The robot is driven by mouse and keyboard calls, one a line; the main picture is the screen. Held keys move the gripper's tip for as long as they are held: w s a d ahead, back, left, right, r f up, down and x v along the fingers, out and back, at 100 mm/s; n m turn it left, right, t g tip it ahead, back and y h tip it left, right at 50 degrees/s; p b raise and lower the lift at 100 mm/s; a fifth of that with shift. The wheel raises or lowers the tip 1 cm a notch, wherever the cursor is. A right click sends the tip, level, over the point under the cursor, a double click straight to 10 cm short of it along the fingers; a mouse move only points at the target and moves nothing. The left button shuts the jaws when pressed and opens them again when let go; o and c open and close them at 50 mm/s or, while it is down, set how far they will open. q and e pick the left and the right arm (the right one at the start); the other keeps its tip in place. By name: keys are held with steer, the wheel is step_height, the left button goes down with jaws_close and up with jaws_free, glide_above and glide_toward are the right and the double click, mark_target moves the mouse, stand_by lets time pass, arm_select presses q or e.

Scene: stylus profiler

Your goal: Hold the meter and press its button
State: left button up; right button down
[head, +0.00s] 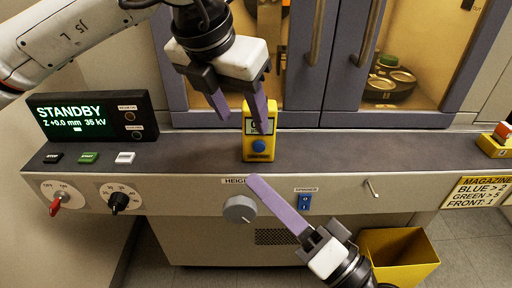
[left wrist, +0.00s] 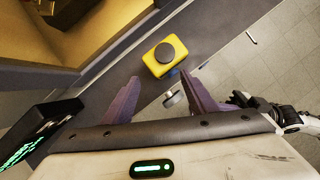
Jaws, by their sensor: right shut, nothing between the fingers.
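The yellow meter (head: 258,150) stands upright on the grey ledge, with a small screen and a round blue button (head: 259,146) on its front. In the left wrist view the meter (left wrist: 177,65) shows from above with a black round knob on top, beyond the fingertips. My left gripper (head: 241,118) is open above the ledge; its right finger overlaps the meter's upper part in the head view, and contact cannot be told. Its fingers (left wrist: 160,90) are apart with nothing between them. My right gripper (head: 252,181) is shut and empty, its tip below and in front of the meter.
A black STANDBY display (head: 93,116) stands on the ledge at left, with several buttons in front. A grey height knob (head: 239,209) and blue switch (head: 304,201) are on the front panel. Cabinet doors (head: 335,80) stand behind. A yellow bin (head: 400,255) is on the floor.

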arm_select(q)
steer(key=shift+x, duration=1.15)
steer(key=shift+w+r, duration=0.1)
steer(key=shift+s+a+r, duration=0.15)
steer(key=shift+s+r, duration=0.1)
steer(key=shift+r, duration=0.25)
steer(key=v, duration=1)
steer(key=shift+r, duration=0.45)
arm_select(e)
steer(key=shift+w+d+f, duration=0.15)
steer(key=shift+w+f, duration=0.05)
steer(key=shift+w, duration=0.05)
